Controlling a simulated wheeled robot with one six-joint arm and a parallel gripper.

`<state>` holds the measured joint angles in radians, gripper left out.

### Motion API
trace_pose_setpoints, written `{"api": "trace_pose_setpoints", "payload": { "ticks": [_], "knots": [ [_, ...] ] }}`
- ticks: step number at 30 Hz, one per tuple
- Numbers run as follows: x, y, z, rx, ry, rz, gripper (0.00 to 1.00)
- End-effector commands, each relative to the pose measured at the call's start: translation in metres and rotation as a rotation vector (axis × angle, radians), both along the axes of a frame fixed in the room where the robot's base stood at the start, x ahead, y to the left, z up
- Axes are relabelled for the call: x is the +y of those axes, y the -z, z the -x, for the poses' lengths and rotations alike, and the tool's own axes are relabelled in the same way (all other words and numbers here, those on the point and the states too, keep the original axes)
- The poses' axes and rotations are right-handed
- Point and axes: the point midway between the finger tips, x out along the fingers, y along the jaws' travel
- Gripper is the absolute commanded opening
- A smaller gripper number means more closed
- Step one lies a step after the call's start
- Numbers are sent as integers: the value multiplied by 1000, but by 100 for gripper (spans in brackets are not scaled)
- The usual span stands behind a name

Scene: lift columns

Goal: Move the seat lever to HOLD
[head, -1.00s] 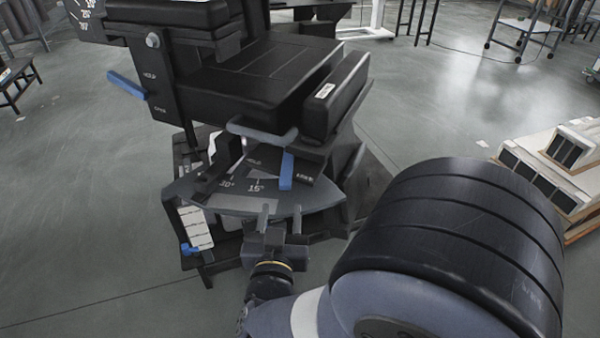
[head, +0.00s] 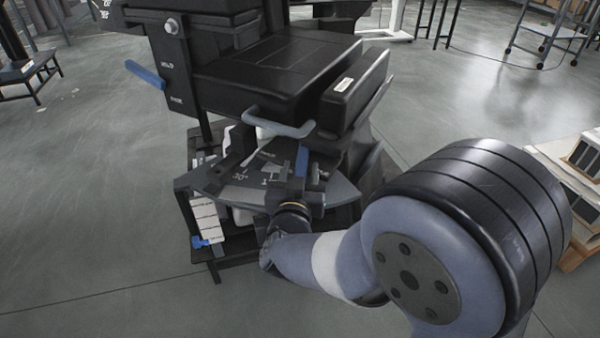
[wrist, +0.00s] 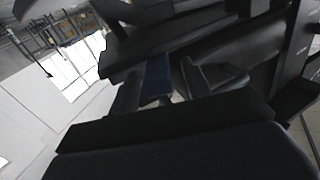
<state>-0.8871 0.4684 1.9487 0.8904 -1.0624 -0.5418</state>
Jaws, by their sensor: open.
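The seat lever with a blue handle (head: 302,160) stands over the dark sector plate (head: 340,193) below the seat. The plate carries angle marks and small white lettering, partly hidden by my gripper. My gripper (head: 296,180) is open at the plate's front, with its fingers reaching up toward the blue handle. In the wrist view, the blue handle (wrist: 158,76) lies between my two open fingers (wrist: 170,88), nearer the left one. I cannot tell whether either finger touches it.
A second blue lever (head: 145,74) is on the upright at the left, beside HOLD lettering. A grey-blue bar (head: 278,124) juts out under the black seat (head: 275,70), just above my gripper. White crates (head: 570,175) stand at the right.

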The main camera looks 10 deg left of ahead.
Motion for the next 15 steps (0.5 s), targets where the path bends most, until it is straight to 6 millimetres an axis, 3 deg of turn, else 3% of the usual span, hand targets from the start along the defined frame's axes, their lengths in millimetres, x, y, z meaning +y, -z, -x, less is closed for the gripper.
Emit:
{"api": "trace_pose_setpoints", "payload": {
  "ticks": [2,15],
  "knots": [
    [0,0,0,0,0,0,46],
    [0,0,0,0,0,-1,10]
  ]
}}
